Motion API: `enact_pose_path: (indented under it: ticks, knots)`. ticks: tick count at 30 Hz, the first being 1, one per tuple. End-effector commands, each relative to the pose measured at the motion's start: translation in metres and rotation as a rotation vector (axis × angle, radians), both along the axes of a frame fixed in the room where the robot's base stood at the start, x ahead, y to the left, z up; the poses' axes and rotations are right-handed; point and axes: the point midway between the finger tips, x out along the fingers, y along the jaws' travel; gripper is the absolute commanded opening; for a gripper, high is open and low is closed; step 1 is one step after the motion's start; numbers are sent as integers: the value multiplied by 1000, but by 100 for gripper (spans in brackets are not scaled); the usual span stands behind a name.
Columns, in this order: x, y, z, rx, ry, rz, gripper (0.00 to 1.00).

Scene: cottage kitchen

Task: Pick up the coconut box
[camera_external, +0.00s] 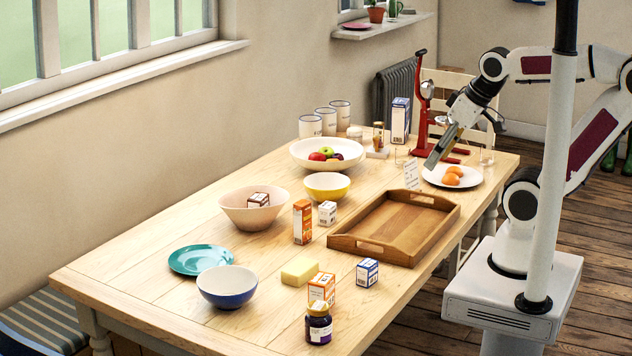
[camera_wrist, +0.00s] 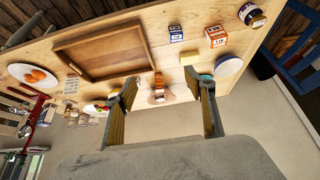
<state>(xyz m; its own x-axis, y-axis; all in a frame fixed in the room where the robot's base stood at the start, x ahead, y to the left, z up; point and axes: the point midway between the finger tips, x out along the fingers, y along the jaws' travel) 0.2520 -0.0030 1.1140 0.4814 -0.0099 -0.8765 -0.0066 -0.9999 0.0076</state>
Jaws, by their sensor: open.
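Several small cartons stand on the table; their labels are too small to read, so I cannot tell which is the coconut box. A blue-and-white box (camera_external: 367,273) stands near the tray's front corner, also in the wrist view (camera_wrist: 176,33). An orange-and-white box (camera_external: 321,289) stands behind the dark jar, also in the wrist view (camera_wrist: 215,36). A tall orange box (camera_external: 303,222) and a small white-grey box (camera_external: 327,213) stand left of the tray. A brown box (camera_external: 258,200) is in the pink bowl. My gripper (camera_external: 432,163) is open and empty above the table's right side, by the orange plate.
A wooden tray (camera_external: 347,244) takes the middle right. A plate with oranges (camera_external: 472,184), a red stand (camera_external: 421,125), a tall blue box (camera_external: 400,120) and canisters are at the back. Butter (camera_external: 299,271), a jar (camera_external: 319,326) and bowls stand in front. The front-left table corner is clear.

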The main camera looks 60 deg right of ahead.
Motion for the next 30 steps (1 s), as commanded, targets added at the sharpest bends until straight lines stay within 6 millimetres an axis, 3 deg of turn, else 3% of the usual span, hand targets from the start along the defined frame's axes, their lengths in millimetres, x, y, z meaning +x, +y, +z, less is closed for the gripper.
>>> enact_pose_path:
  ticks: [5, 16, 30]
  knots:
    - [24, -10, -1, -22, -21, -18, 54]
    - [99, -45, -7, -90, -100, -53, 54]
    - [187, -91, -31, -158, -199, -57, 54]
